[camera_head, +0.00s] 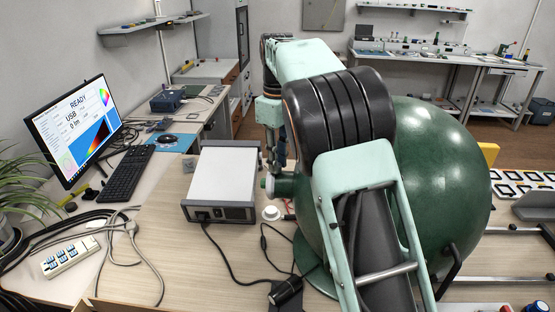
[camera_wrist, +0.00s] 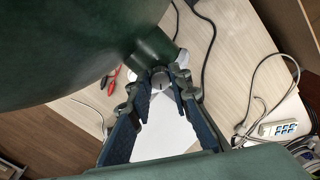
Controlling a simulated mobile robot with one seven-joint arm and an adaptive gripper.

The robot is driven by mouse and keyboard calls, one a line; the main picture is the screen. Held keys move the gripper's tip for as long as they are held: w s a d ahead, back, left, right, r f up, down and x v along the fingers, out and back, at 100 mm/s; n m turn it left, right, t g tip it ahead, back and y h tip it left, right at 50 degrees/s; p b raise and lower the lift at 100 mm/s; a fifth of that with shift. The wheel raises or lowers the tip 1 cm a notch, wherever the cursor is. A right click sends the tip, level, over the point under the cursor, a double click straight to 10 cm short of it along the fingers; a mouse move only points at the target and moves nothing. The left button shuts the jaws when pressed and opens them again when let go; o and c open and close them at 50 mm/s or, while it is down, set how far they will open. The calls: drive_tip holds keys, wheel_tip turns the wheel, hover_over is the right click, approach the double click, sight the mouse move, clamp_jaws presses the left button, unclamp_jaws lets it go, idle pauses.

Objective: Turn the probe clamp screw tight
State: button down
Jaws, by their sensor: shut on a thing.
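The large green sphere (camera_head: 440,165) stands on the bench, with a short port tube (camera_head: 285,186) on its left side. The port tube (camera_wrist: 157,48) shows from above in the wrist view. The probe clamp screw (camera_wrist: 160,80) is a small grey round head beside the port tube, between my fingertips. My gripper (camera_head: 279,162) points down above the port tube, and in the wrist view my gripper (camera_wrist: 160,84) is shut on the screw. In the head view the screw is hidden behind my fingers, and the arm covers part of the sphere.
A white-topped instrument box (camera_head: 222,178) stands close left of the port. Cables (camera_head: 262,235) and a small white round piece (camera_head: 271,212) lie on the bench nearby. A monitor (camera_head: 75,130), keyboard (camera_head: 126,174) and power strip (camera_head: 72,256) are further left.

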drive_tip(key=shift+r, duration=0.1)
drive_tip(key=shift+r+m+p, duration=0.1)
drive_tip(key=shift+m+p, duration=0.95)
drive_tip(key=shift+m, duration=0.05)
drive_tip(key=m+p, duration=0.2)
drive_tip(key=m, duration=0.1)
drive_tip(key=shift+a+p, duration=0.1)
drive_tip(key=shift+p, duration=0.2)
drive_tip(key=m+p, duration=0.3)
drive_tip(key=m, duration=0.3)
drive_tip(key=shift+m, duration=0.4)
drive_tip(key=m+p, duration=0.1)
drive_tip(key=m, duration=0.3)
drive_tip(key=shift+p, duration=0.4)
drive_tip(key=shift+m+p, duration=0.45)
drive_tip(key=shift+m, duration=1.35)
drive_tip(key=c, duration=1.8)
unclamp_jaws()
drive_tip(key=shift+f, duration=0.2)
